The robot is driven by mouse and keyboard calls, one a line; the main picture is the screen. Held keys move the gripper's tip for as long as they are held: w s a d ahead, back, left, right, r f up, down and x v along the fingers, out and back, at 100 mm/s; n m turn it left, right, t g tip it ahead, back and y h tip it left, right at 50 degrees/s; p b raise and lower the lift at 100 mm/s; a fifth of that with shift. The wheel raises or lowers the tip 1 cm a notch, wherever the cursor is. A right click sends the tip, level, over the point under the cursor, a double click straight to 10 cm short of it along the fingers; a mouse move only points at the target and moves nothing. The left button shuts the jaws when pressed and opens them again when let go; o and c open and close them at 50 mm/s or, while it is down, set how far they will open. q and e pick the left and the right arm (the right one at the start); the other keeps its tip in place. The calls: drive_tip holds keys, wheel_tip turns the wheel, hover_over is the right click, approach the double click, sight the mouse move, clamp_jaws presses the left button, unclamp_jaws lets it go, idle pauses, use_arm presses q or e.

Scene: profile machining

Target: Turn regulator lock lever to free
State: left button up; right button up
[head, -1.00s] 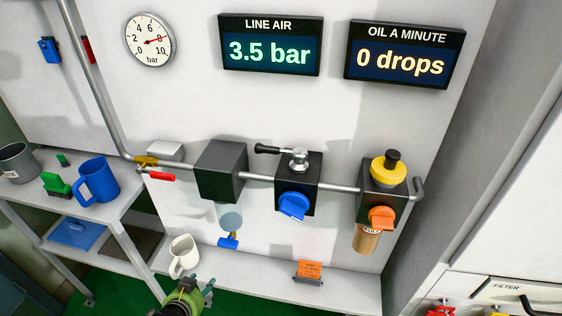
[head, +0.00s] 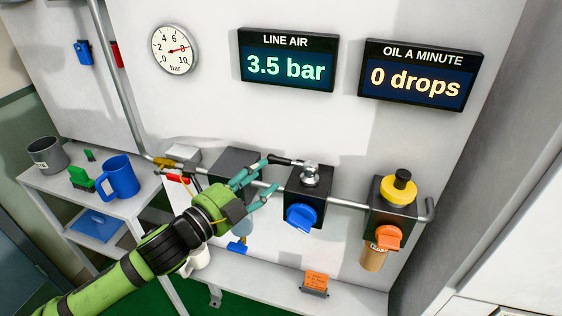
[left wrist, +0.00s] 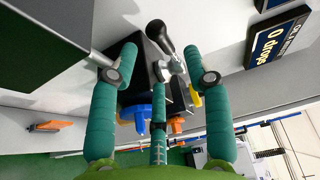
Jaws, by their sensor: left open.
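The regulator is the middle black block (head: 303,189) on the pipe, with a blue knob (head: 300,217) in front. Its lock lever (head: 284,161) lies on top, with a black handle pointing left from a silver hub (head: 310,174). In the left wrist view the lever's black grip (left wrist: 161,38) shows between and beyond the fingertips. My left gripper (head: 268,175) is open and empty, its fingers spread just left of the regulator, close to the lever's handle end. Whether a fingertip touches the handle I cannot tell. My right gripper is not in view.
A dark block (head: 236,164) stands left, partly behind my gripper. A lubricator (head: 393,207) with yellow top and orange knob stands right. The line air display (head: 288,62) reads 3.5 bar; the oil display (head: 421,76) reads 0 drops. A shelf (head: 345,291) runs below.

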sight(280, 164)
use_arm(q)
drive_tip(key=p+x, duration=0.2)
drive_tip(key=x, duration=0.3)
drive_tip(key=shift+w+d+r, duration=0.1)
drive_tip(key=shift+w+d, duration=0.15)
drive_tip(key=shift+w, duration=0.05)
drive_tip(key=shift+w+d, duration=0.45)
clamp_jaws()
